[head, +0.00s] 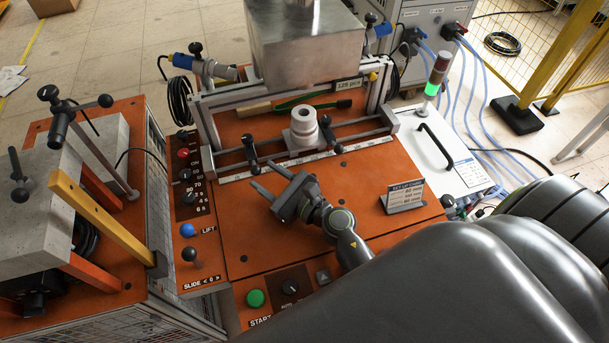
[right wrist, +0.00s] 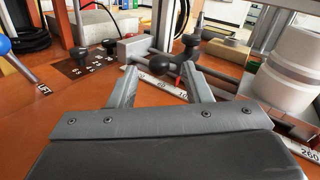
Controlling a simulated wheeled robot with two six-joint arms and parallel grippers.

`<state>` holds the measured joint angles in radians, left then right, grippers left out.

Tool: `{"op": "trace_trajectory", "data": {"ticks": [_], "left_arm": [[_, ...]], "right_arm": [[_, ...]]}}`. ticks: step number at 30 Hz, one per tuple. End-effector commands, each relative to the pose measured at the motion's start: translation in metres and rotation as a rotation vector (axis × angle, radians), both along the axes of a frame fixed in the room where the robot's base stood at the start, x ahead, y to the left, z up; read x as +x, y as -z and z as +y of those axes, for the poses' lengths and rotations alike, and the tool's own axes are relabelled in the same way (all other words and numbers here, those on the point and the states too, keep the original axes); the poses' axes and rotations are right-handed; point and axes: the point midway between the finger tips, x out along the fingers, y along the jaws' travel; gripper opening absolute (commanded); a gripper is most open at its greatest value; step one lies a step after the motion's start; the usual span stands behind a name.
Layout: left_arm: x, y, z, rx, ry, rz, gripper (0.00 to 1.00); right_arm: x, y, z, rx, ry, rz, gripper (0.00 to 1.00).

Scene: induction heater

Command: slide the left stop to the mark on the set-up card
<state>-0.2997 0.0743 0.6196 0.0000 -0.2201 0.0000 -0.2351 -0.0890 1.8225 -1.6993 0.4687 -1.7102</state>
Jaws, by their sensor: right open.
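The left stop (head: 250,150) is a dark clamp on the horizontal rail, with a black ball knob on a lever at its front. In the right wrist view its ball knob (right wrist: 160,63) shows between and just beyond my fingertips. The right stop (head: 329,131) sits further right on the same rail. A white scale strip (head: 285,170) runs along the front of the rail. The set-up card (head: 405,196) stands on the orange top at the right; its figures are too small to read surely. My right gripper (head: 260,174) is open and empty, just in front of the left stop. My left gripper is out of view.
A pale stepped cylinder (head: 303,128) stands between the stops, below a large metal box (head: 305,45). A lift knob (head: 187,231) and slide knob (head: 189,255) stand at the left edge. The orange top (head: 245,235) is clear left of my right arm.

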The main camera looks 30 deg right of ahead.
Motion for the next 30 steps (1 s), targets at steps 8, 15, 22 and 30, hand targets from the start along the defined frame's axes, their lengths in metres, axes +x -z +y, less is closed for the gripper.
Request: {"op": "trace_trajectory", "data": {"ticks": [8,15,22,30], "left_arm": [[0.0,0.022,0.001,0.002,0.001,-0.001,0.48],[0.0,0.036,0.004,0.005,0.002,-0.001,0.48],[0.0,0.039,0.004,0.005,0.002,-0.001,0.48],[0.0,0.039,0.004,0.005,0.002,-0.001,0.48]], "right_arm": [[-0.059,0.005,-0.024,-0.001,0.0,0.003,0.45],[-0.095,0.004,-0.04,0.0,-0.001,0.001,0.45],[-0.108,0.001,-0.045,0.003,-0.001,0.0,0.45],[-0.108,0.0,-0.045,0.003,-0.001,0.0,0.45]]}}
